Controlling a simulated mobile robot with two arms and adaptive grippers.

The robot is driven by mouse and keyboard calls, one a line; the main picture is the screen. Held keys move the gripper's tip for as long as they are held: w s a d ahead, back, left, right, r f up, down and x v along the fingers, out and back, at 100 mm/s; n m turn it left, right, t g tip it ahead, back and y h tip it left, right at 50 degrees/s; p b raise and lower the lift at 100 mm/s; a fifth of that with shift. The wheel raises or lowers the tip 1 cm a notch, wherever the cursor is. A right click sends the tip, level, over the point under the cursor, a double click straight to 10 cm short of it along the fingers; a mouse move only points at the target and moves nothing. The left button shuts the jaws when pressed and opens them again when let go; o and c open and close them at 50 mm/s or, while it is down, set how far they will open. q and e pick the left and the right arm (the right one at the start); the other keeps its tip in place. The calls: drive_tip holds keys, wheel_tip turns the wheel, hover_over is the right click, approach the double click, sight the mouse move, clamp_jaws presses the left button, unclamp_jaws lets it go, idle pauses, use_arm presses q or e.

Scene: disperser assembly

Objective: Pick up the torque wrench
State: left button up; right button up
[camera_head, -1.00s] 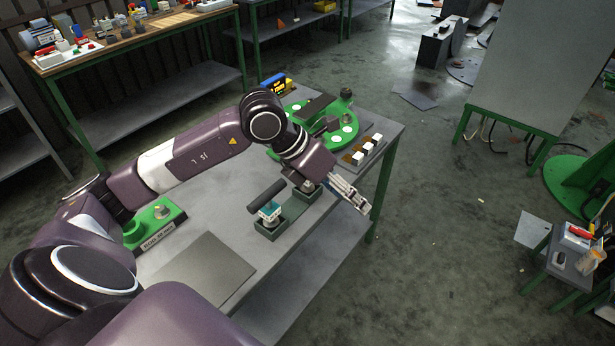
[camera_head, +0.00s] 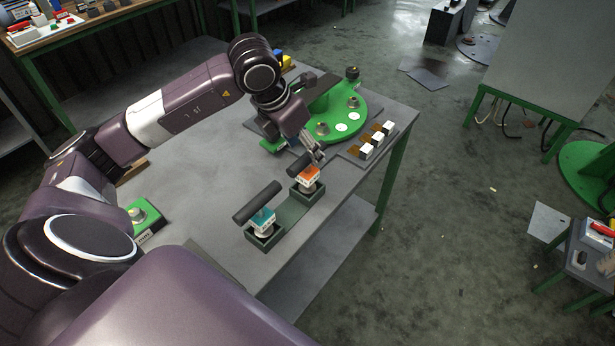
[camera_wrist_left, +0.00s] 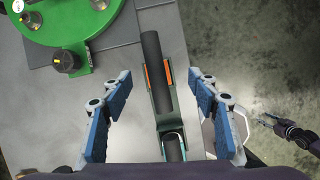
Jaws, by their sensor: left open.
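Two tools with dark cylindrical handles sit in a dark green two-socket holder (camera_head: 289,214) on the grey table; I cannot tell which is the torque wrench. One has an orange body (camera_head: 308,177), the other a teal body (camera_head: 263,221). My left gripper (camera_head: 316,156) is open, right by the orange tool and partly covering its handle. In the left wrist view, the open fingers (camera_wrist_left: 158,80) stand on either side of a dark handle (camera_wrist_left: 152,52) with orange edges beneath it, apart from it. My right gripper (camera_wrist_left: 268,122) shows small at the right of that view; its opening is unclear.
A round green fixture (camera_head: 350,118) with white discs lies behind the holder. A tray with several white-topped blocks (camera_head: 366,150) is to its right, near the table edge. A green box (camera_head: 145,218) is at the left. Bare table (camera_head: 205,190) lies left of the holder.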

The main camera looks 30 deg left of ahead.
sight(303, 158)
use_arm(q)
drive_tip(key=f+b, duration=0.3)
drive_tip(key=f, duration=0.1)
drive_tip(key=shift+w, duration=0.2)
drive_tip(key=shift+w+a+f, duration=0.1)
drive_tip(key=shift+f, duration=0.15)
drive_tip(key=shift+w+f, duration=0.2)
drive_tip(key=shift+f, duration=0.4)
drive_tip(key=shift+w+d+f+p, duration=0.15)
drive_tip(key=shift+d+f+p, duration=0.05)
drive_tip(key=shift+f+p, duration=0.15)
drive_tip(key=p+x, duration=0.2)
drive_tip(key=x, duration=0.2)
drive_tip(key=shift+w+a+f, duration=0.15)
drive_tip(key=shift+w, duration=0.15)
drive_tip(key=shift+w+f, duration=0.15)
drive_tip(key=shift+f, duration=0.2)
drive_tip(key=shift+c, duration=0.3)
use_arm(e)
drive_tip(key=shift+s+d+f, duration=0.15)
drive_tip(key=shift+s+f, duration=0.55)
drive_tip(key=shift+f, duration=0.05)
use_arm(q)
clamp_jaws()
use_arm(e)
drive_tip(key=shift+d, duration=0.15)
